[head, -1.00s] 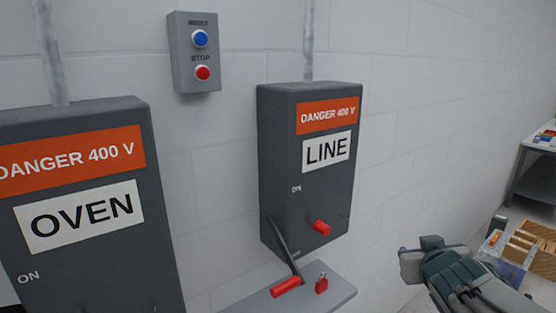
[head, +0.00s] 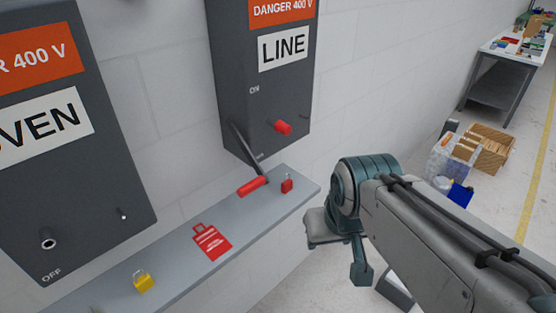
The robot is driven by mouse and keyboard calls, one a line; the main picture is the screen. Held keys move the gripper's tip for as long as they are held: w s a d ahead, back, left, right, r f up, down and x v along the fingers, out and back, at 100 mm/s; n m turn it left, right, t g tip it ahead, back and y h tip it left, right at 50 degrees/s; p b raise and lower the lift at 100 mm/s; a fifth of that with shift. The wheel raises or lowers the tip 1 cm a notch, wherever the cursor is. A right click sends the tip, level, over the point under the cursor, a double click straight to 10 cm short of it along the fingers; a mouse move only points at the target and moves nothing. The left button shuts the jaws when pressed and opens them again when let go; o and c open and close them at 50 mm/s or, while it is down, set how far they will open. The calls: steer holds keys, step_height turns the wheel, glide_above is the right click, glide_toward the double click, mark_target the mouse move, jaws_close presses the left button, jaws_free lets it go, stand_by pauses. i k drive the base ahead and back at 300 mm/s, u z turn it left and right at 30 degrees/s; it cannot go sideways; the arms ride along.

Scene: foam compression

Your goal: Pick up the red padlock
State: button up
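The red padlock (head: 287,186) stands on the grey shelf (head: 190,258) below the LINE box, near the shelf's right end, with its shackle up. Just left of it is the red grip of the LINE box's lever (head: 252,187). My gripper (head: 342,258) is to the right of the padlock in the picture, beside the shelf end and apart from it. Its two finger parts look spread, with nothing visible between them. The arm partly hides the hand.
The grey LINE box (head: 262,85), with a red knob (head: 283,128), and the OVEN box (head: 90,170) are on the wall. A wooden crate (head: 485,150) stands on the floor.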

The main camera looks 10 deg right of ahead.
mark_target(287, 185)
steer(key=u, duration=1.9)
steer(key=k, duration=1)
steer(key=z, duration=1.3)
steer(key=i, duration=0.5)
